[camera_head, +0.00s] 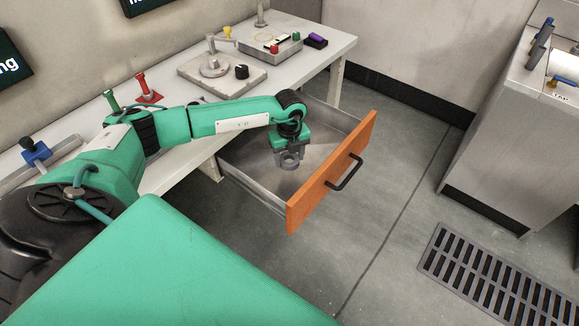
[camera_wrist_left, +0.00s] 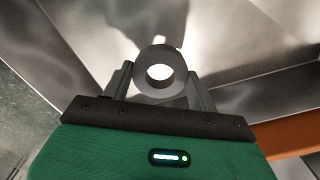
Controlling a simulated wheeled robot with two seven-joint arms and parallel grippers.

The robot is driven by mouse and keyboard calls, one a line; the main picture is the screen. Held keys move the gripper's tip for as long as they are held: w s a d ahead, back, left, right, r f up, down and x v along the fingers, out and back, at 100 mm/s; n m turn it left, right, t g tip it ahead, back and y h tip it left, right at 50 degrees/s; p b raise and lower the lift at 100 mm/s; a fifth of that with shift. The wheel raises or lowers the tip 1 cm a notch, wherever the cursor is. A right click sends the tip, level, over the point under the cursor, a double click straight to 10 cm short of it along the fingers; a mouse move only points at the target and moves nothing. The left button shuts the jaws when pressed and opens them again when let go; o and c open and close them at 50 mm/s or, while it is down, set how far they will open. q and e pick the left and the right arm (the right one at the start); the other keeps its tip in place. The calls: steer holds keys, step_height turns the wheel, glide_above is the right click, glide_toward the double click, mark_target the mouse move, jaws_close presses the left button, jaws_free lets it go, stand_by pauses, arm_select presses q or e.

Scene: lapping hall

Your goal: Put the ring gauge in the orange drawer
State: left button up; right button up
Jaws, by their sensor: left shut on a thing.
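The ring gauge (camera_wrist_left: 160,72) is a dark grey ring with a round hole, held between the fingers of my left gripper (camera_wrist_left: 160,92). In the head view the ring gauge (camera_head: 289,161) hangs below my left gripper (camera_head: 290,152), over the inside of the open drawer. The orange drawer (camera_head: 335,170) is pulled out from under the bench, with an orange front, a black handle and a bare metal inside. I cannot tell whether the ring touches the drawer floor. My right gripper is not in view.
The white bench (camera_head: 330,47) carries a grey plate fixture (camera_head: 220,72), a tray with coloured parts (camera_head: 270,45), a purple block (camera_head: 316,41) and a red stand (camera_head: 146,92). A grey cabinet (camera_head: 505,130) stands at the right. A floor grate (camera_head: 500,280) lies front right.

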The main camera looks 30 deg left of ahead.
mark_target(289, 174)
arm_select(q)
steer(key=shift+f, duration=2.75)
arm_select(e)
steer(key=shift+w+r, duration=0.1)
arm_select(q)
steer(key=shift+f, duration=0.1)
steer(key=o, duration=1.1)
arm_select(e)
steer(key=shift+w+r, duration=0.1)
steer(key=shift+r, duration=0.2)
